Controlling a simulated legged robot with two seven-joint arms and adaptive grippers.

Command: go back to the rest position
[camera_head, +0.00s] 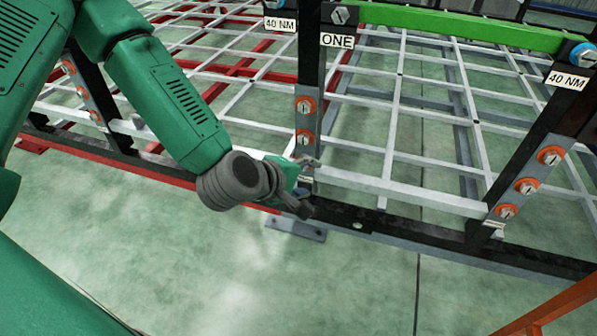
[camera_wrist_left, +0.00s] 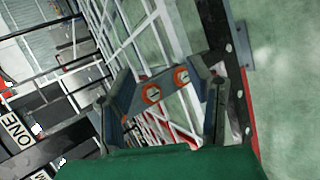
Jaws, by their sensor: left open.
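My left arm is green and comes in from the left in the head view. Its left gripper (camera_head: 307,187) is at the lower part of the chassis's middle black post (camera_head: 309,70), just below two orange-ringed bolts (camera_head: 304,120). In the left wrist view, the fingers of the left gripper (camera_wrist_left: 165,82) are spread apart, with nothing seen held between them. The post's bolts (camera_wrist_left: 166,85) show in the space between the fingers. I cannot tell whether the gripper touches the chassis. My right gripper is in neither view.
The trailer chassis has a lower black rail (camera_head: 390,228), a white lattice (camera_head: 400,110) and a green upper bar (camera_head: 460,26). A right post (camera_head: 545,150) carries several orange-ringed bolts. An orange beam (camera_head: 560,308) lies at bottom right. The green floor (camera_head: 330,290) in front is clear.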

